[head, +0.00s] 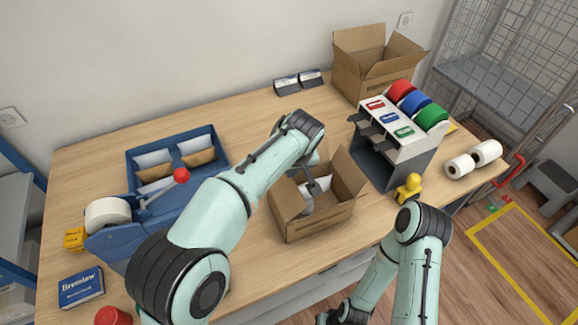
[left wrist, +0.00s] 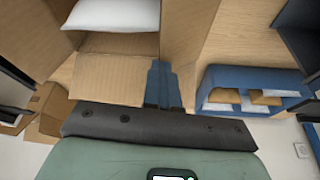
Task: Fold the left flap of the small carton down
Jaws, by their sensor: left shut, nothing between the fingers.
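The small carton (head: 322,220) stands open on the counter, its right flap (head: 348,168) and left flap (head: 286,198) both raised. A white padded item lies inside; it shows in the left wrist view (left wrist: 112,16). My left gripper (head: 313,186) reaches down over the carton, shut and empty. In the left wrist view its fingers (left wrist: 161,72) are together near a corner between two cardboard panels. I cannot tell whether they touch the cardboard. My forearm and hand hide the carton's back left corner in the head view.
A blue bin with envelopes (head: 137,160) and a tape dispenser (head: 108,212) stand left. A grey rack with coloured rolls (head: 390,155) and a yellow figure (head: 409,187) stand close on the right. A larger open carton (head: 372,75) is behind. Counter in front of the small carton is clear.

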